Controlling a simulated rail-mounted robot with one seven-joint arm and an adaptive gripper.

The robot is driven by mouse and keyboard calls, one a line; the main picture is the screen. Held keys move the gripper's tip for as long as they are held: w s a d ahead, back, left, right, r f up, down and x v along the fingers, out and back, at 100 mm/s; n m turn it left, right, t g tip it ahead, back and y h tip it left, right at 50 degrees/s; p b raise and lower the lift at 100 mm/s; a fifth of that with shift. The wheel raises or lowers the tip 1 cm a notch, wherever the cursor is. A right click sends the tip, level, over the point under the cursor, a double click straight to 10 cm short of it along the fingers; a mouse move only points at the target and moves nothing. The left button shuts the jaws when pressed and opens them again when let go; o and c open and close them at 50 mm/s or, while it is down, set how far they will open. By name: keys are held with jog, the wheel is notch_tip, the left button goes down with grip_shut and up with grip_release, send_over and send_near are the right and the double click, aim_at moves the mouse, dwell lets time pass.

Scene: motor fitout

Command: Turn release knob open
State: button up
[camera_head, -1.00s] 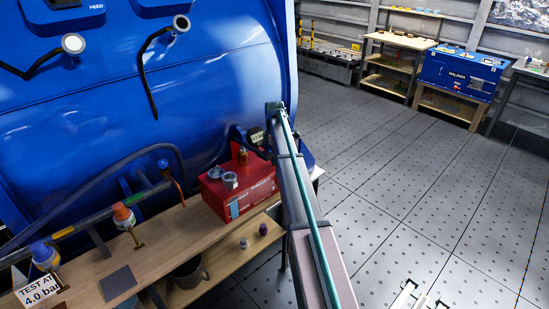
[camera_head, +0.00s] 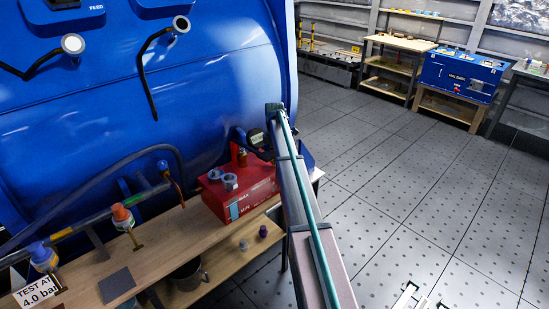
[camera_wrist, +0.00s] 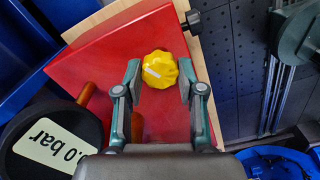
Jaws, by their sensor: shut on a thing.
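In the wrist view, a yellow scalloped knob (camera_wrist: 157,70) with a white pointer mark sits on the red face of a box (camera_wrist: 92,62). My gripper (camera_wrist: 161,78) has one finger on each side of the knob and is shut on it. The pale mark on the knob lies slanted. In the head view the red box (camera_head: 236,203) stands on the wooden bench under the blue tank, and my arm hides its right side. The knob and fingertips are hidden there.
The blue tank (camera_head: 100,105) fills the left behind the bench (camera_head: 160,242). Two metal rings (camera_head: 229,182) lie on the red box. The floor (camera_head: 390,180) at right is clear.

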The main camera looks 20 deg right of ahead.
jog(key=shift+r, duration=0.1)
jog(key=o, duration=1.1)
jog(key=shift+o, duration=0.2)
jog(key=shift+r, duration=0.1)
notch_tip(320, 180, up, 12)
